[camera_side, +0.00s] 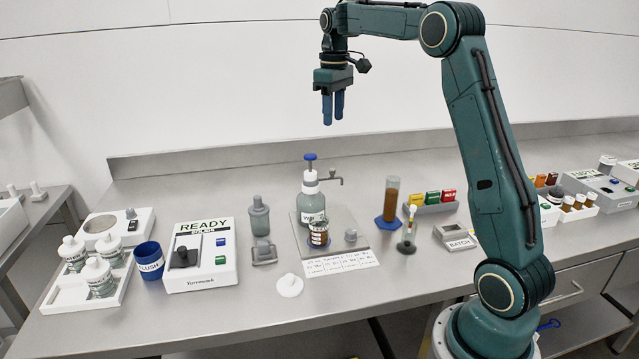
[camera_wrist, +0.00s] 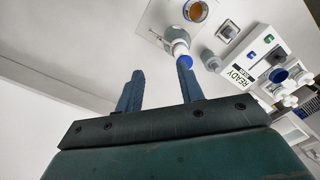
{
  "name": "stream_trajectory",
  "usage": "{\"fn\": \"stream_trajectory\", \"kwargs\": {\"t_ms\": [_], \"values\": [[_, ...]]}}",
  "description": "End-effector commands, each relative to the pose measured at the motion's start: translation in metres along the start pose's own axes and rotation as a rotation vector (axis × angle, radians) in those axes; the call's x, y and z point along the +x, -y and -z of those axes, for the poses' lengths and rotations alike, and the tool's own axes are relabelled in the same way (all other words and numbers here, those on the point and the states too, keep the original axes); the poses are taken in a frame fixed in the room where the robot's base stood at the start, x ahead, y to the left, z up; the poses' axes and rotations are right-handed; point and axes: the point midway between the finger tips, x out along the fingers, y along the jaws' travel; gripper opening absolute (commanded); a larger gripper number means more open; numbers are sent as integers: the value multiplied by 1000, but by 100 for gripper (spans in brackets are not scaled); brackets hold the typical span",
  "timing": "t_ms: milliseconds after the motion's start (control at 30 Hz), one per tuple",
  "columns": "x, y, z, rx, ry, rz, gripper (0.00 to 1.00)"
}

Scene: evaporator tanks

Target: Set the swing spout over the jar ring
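A dispenser bottle (camera_side: 313,203) with a blue pump top (camera_side: 310,158) stands on a grey base plate (camera_side: 345,238). Its thin swing spout (camera_side: 331,179) points right, with its tip turned down. A brown jar (camera_side: 318,236) stands in front of the bottle; I cannot make out a separate ring around it. The spout tip is to the right of the jar, not above it. My gripper (camera_side: 333,110) hangs empty, high above and behind the bottle. In the wrist view, its fingers (camera_wrist: 160,88) are apart, with the bottle's blue top (camera_wrist: 185,61) beyond them and the jar (camera_wrist: 196,11) farther up.
A READY box (camera_side: 200,262), blue cup (camera_side: 149,262) and white-capped bottles (camera_side: 100,278) stand left. A brown cylinder (camera_side: 391,198), small stand (camera_side: 407,236) and balance (camera_side: 455,237) stand right. A white lid (camera_side: 289,286) lies in front. Air around my gripper is clear.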

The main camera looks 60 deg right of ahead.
Motion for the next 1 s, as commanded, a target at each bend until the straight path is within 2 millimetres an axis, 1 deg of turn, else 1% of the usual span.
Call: {"fn": "stream_trajectory", "kwargs": {"t_ms": [267,467,667,1000], "values": [[3,0,0,0,1,0,38],[15,0,0,0,2,1,38],[38,0,0,0,3,2,38],[90,1,0,1,3,2,38]]}}
